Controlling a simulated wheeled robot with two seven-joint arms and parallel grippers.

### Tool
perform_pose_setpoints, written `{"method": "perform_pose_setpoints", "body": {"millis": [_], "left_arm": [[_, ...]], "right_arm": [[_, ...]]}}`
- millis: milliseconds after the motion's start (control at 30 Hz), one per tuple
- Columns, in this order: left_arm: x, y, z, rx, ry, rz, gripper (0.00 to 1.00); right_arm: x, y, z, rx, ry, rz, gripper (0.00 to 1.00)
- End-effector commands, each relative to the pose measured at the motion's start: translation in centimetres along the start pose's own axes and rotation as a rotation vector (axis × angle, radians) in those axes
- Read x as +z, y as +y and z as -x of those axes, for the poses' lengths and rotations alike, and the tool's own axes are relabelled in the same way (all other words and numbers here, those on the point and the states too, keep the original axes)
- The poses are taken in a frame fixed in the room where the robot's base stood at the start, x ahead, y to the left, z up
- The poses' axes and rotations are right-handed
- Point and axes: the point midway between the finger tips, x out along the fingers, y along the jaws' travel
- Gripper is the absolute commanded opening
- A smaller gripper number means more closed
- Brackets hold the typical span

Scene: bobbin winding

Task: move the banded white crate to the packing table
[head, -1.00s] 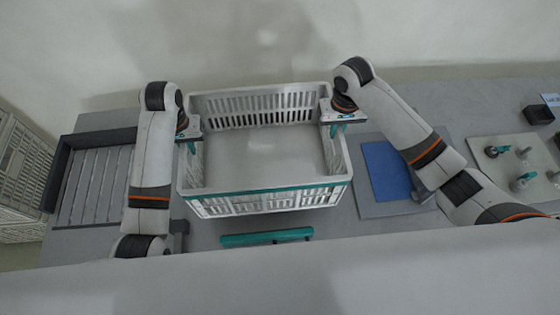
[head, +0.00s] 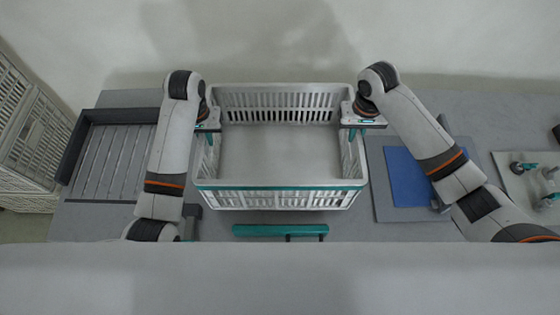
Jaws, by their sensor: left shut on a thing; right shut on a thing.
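The banded white crate (head: 280,198) is in the middle of the head view. It has slotted walls, a teal band along its near rim and an empty floor. My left gripper (head: 210,130) is shut on the crate's left side wall. My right gripper (head: 362,128) is shut on its right side wall, opposite. The crate looks level; I cannot tell whether its bottom touches the grey table (head: 450,120) beneath. I cannot tell whether this table is the packing table.
A dark-framed slatted tray (head: 105,165) lies to the left, with pale slotted crates (head: 25,135) beyond. A teal bar (head: 280,230) lies in front of the crate. A blue pad on a grey board (head: 408,175) and a plate with teal-topped fittings (head: 530,180) are at right.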

Motion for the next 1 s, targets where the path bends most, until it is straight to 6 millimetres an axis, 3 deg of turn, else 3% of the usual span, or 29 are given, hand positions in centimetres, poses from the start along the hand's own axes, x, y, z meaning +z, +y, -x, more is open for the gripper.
{"method": "perform_pose_setpoints", "body": {"millis": [467, 500, 600, 1000], "left_arm": [[0.1, -0.1, -3.0, -0.001, -0.002, -0.001, 0.0], [0.0, 0.0, -2.7, -0.001, 0.0, -0.001, 0.16], [0.0, 0.0, -2.7, -0.001, 0.0, -0.001, 0.32], [0.1, 0.0, -1.9, -0.001, -0.002, 0.0, 0.33]], "right_arm": [[0.1, 0.0, -2.9, 0.002, -0.002, 0.001, 0.0], [0.0, 0.0, -2.7, 0.001, -0.001, 0.001, 0.16], [0.0, 0.0, -2.7, 0.001, 0.0, 0.0, 0.32], [0.0, 0.0, -2.7, 0.0, 0.0, 0.0, 0.33]]}}
